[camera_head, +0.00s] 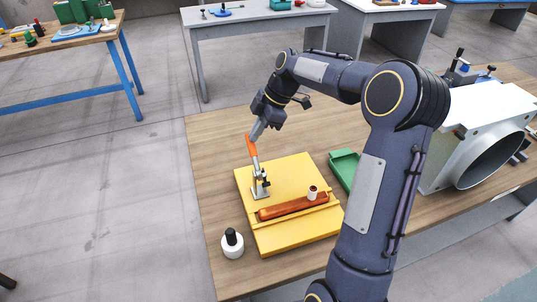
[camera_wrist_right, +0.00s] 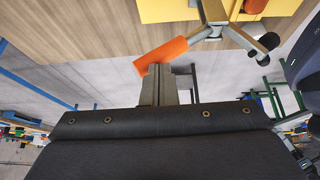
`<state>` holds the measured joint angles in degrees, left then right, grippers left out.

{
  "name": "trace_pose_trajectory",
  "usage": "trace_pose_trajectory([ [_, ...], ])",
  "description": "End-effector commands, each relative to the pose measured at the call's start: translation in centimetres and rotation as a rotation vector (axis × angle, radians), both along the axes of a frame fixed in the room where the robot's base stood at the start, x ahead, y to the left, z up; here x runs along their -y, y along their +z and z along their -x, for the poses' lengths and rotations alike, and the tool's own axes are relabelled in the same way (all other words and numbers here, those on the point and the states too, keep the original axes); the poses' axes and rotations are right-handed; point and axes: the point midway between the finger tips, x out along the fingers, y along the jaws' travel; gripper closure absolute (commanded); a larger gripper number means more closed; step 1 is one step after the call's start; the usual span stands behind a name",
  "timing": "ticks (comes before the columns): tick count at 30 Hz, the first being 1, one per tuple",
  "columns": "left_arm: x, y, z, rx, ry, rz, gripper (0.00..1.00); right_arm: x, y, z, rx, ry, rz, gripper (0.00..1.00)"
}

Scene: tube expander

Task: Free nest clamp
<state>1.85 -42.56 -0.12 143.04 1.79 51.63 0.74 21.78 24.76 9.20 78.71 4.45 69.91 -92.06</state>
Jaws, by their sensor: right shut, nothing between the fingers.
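The nest clamp is a toggle clamp (camera_head: 260,185) with an upright orange handle (camera_head: 251,146), mounted on the yellow nest plate (camera_head: 288,173). A reddish-brown bar (camera_head: 290,207) lies in the nest along the plate's front, with a small white cylinder (camera_head: 312,192) at its right end. My right gripper (camera_head: 257,131) is at the top of the orange handle, its fingers shut with nothing between them. In the right wrist view the shut fingers (camera_wrist_right: 158,84) are right beside the end of the orange handle (camera_wrist_right: 160,57); I cannot tell if they touch. My left gripper is out of view.
A white bottle with a black cap (camera_head: 232,244) stands at the table's front left. A green tray (camera_head: 345,167) lies right of the plate, partly behind my right arm. A white machine with a large round opening (camera_head: 487,160) stands at the right. The wooden table (camera_head: 215,150) is bare at back left.

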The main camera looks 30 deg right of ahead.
Motion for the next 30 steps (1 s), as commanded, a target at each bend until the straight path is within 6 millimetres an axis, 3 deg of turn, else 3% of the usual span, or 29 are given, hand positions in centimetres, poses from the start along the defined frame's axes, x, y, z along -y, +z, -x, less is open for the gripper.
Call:
trace_pose_trajectory([
  [15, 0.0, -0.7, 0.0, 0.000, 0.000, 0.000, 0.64, 0.3, -1.2, -1.1, -0.001, -0.002, 0.002, 1.00],
  [30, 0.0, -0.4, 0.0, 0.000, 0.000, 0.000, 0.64, 0.0, -0.8, -1.0, -0.004, -0.001, 0.003, 1.00],
])
